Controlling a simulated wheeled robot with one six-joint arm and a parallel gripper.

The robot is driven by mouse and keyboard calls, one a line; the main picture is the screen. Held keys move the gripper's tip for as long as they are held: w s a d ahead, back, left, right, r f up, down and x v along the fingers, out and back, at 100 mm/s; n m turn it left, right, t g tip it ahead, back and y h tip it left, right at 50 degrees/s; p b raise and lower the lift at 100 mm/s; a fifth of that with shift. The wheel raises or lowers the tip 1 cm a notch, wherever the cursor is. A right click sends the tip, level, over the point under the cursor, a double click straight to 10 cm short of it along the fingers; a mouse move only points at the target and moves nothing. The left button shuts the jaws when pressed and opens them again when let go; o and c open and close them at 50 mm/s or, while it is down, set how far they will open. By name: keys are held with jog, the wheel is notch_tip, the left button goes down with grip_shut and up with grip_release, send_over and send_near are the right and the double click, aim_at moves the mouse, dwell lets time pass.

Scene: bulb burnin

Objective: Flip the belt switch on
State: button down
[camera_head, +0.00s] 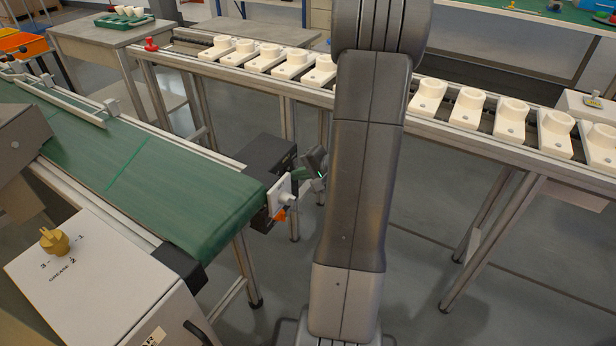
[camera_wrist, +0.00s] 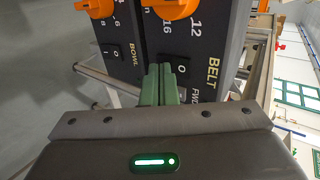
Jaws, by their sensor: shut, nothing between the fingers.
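The belt switch (camera_wrist: 181,69) is a black rocker with white marks, beside the word BELT on a dark control panel in the wrist view. Which way it is tipped is not clear. My gripper (camera_wrist: 160,72) has green fingers, shut together and empty. Their tips overlap the near left part of the belt switch in the picture; whether they touch it I cannot tell. In the head view my gripper (camera_head: 312,168) is beside the control box (camera_head: 270,160) at the end of the green conveyor belt (camera_head: 150,175), partly behind my arm.
The bowl switch (camera_wrist: 113,53) is left of the belt switch. Orange knobs (camera_wrist: 170,9) sit above both switches. A white plate (camera_head: 279,194) stands at the belt's end. A rail with white fixtures (camera_head: 428,95) runs behind; a grease box (camera_head: 90,285) stands front left.

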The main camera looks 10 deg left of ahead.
jog(key=shift+f, duration=0.15)
jog(key=b, duration=0.2)
jog(key=y+b, duration=0.1)
jog(key=b, duration=0.1)
jog(key=shift+w+a+f+b, duration=0.1)
jog(key=shift+a+f+b, duration=0.1)
jog(key=shift+f+b, duration=0.15)
jog(key=shift+t+b, duration=0.3)
jog(key=shift+b, duration=0.5)
jog(key=shift+a+r, duration=0.15)
jog(key=shift+r, duration=0.1)
